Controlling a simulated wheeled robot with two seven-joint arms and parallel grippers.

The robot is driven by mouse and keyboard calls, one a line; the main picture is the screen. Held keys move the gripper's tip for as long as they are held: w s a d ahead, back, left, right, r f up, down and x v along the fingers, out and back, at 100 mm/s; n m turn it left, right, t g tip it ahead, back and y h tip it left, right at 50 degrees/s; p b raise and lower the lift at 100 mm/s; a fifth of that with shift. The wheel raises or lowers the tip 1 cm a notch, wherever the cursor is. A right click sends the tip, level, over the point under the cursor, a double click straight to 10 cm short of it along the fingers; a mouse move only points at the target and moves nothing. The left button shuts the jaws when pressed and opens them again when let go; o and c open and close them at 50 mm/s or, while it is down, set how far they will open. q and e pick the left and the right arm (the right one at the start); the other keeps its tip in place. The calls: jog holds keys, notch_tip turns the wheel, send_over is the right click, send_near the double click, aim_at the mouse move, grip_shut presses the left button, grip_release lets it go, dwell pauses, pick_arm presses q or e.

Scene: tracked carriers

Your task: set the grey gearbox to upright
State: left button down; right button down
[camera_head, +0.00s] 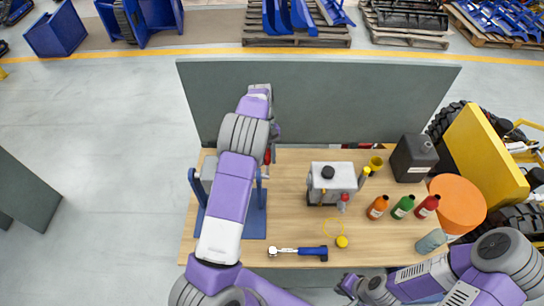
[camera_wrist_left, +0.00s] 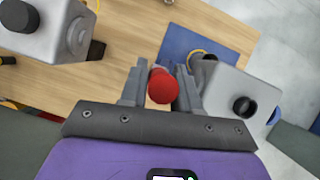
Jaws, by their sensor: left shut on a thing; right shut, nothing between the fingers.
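A grey gearbox (camera_head: 208,171) sits in a blue stand (camera_head: 252,222) at the table's left side, largely hidden by my left arm. In the left wrist view the gearbox (camera_wrist_left: 228,92) shows a black round cap facing the camera, beside a blue base plate (camera_wrist_left: 183,44). I cannot tell its exact tilt. My left gripper (camera_head: 271,146) is at the stand's far right side, shut on a red ball knob (camera_wrist_left: 162,87), which shows between the fingers in the wrist view. My right gripper (camera_head: 348,286) is shut and empty near the table's front edge.
A second grey housing (camera_head: 333,184) with a black cap stands mid-table. A blue-handled wrench (camera_head: 300,251) and yellow disc (camera_head: 341,241) lie in front. Several bottles (camera_head: 402,207), a black canister (camera_head: 413,158) and an orange drum (camera_head: 459,203) are right. A dark panel (camera_head: 330,100) stands behind.

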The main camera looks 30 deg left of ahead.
pick_arm(q)
jog(key=c, duration=0.9)
grip_release()
jog(key=shift+w, duration=0.1)
jog(key=v, duration=0.7)
jog(key=shift+a+r, duration=0.15)
jog(key=shift+r, duration=0.05)
jog(key=shift+w, duration=0.1)
